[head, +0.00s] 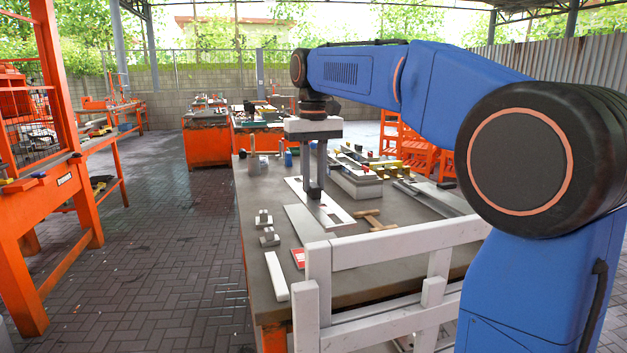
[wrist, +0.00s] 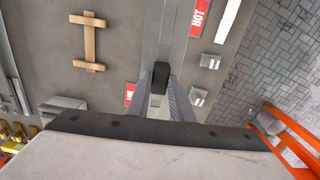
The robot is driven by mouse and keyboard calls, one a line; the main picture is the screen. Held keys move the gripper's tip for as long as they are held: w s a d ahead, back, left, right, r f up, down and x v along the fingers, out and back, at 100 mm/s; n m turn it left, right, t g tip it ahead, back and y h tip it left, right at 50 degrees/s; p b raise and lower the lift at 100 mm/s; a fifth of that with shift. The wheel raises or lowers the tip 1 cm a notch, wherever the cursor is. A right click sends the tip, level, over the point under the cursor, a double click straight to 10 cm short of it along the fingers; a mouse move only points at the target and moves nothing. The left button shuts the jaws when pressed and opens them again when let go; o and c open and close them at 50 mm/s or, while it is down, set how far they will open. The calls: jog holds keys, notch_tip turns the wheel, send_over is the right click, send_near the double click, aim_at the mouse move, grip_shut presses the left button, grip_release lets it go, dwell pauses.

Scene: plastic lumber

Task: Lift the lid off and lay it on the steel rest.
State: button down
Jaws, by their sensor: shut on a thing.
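My gripper (head: 314,194) points straight down over a long pale plate (head: 336,212) with dark openings, on the grey workbench. In the wrist view my gripper (wrist: 162,98) is shut on a dark block-like grip (wrist: 160,76), which I take to be the lid's handle. The rest of the lid is hard to separate from the plates below, and I cannot tell whether it is raised. A flat grey metal plate (head: 304,226), likely the steel rest, lies beside the pale plate on the near side; it also shows in the wrist view (wrist: 181,30).
A red HOT sign (wrist: 199,16) lies near the grey plate. Two small metal brackets (head: 264,218) stand to the left. A wooden piece (head: 378,220) lies to the right. A white rail (head: 400,243) edges the bench's near side. Metal bars (head: 356,182) are stacked at the right.

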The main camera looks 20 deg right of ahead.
jog(key=shift+f+m, duration=0.15)
jog(key=shift+m, duration=0.15)
jog(key=shift+f, duration=3.35)
jog(key=shift+f, duration=0.65)
jog(key=c, duration=1.1)
grip_release()
jog(key=shift+r, duration=0.1)
jog(key=shift+r, duration=3.45)
